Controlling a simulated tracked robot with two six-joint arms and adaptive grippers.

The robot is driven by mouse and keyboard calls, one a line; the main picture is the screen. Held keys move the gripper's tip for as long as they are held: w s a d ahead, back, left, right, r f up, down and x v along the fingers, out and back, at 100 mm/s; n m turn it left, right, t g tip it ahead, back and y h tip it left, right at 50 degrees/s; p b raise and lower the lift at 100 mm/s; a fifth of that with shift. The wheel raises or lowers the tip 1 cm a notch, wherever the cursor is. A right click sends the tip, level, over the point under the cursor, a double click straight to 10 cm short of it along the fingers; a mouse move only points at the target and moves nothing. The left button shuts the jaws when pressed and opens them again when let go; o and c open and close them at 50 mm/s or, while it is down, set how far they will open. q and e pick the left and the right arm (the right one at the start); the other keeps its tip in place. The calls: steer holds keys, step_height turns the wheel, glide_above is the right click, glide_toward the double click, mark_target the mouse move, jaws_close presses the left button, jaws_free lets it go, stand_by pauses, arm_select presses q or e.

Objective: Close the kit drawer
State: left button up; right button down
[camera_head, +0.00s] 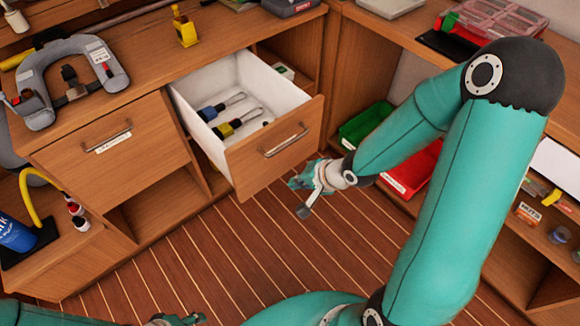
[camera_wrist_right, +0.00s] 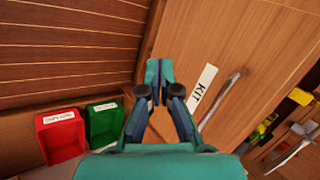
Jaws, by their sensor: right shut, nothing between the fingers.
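The kit drawer (camera_head: 268,150) is pulled open, with a wooden front, a bar handle (camera_head: 285,140) and a white inside. Tools with blue (camera_head: 210,112) and yellow (camera_head: 225,130) parts lie in it. In the right wrist view its front (camera_wrist_right: 215,40) shows a white KIT label (camera_wrist_right: 204,88) beside the handle.
A closed drawer (camera_head: 110,155) is on the left. Green (camera_head: 362,125) and red (camera_head: 412,170) bins sit on the shelf at right. A grey life vest (camera_head: 75,75) and a yellow item (camera_head: 185,30) stand on the counter. The plank floor in front is clear.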

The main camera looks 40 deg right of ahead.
steer(key=d+r+m+t+h+b, duration=0.25)
steer(key=d+m+b, duration=0.2)
steer(key=d, duration=0.25)
steer(key=b, duration=0.5)
glide_toward(286, 153)
step_height(286, 153, down, 4)
steer(key=w+b, duration=0.1)
steer(key=w, duration=0.2)
steer(key=shift+w+y, duration=0.25)
steer(key=shift+w, duration=0.05)
steer(key=shift+w+r+b, duration=0.15)
steer(key=shift+w+b, duration=0.15)
steer(key=shift+w, duration=0.3)
arm_select(q)
step_height(286, 153, down, 13)
